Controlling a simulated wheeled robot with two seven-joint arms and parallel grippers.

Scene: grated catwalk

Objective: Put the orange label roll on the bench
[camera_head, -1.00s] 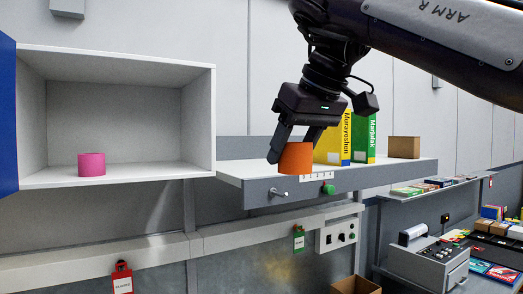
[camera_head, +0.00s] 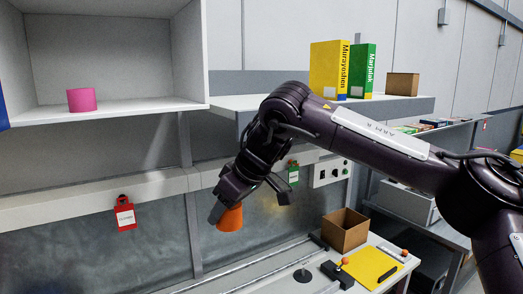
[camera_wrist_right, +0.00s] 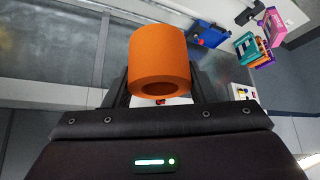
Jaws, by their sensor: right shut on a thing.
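The orange label roll (camera_head: 230,218) is held at the tip of my right gripper (camera_head: 222,205), low in front of the grey wall panel. The right wrist view shows the roll (camera_wrist_right: 160,62) between the two fingers of the right gripper (camera_wrist_right: 158,90), its round hole facing the camera. The gripper is shut on it. The roll is in the air, tilted in the head view. The bench (camera_head: 262,277) is at the bottom, to the right of and below the roll; only part of it shows. My left gripper is not in view.
On the bench are an open brown box (camera_head: 345,232), a yellow sheet (camera_head: 370,266) and a small dark stand (camera_head: 303,274). A pink roll (camera_head: 82,99) sits in the open cabinet (camera_head: 110,108). Red tag (camera_head: 125,215) hangs left.

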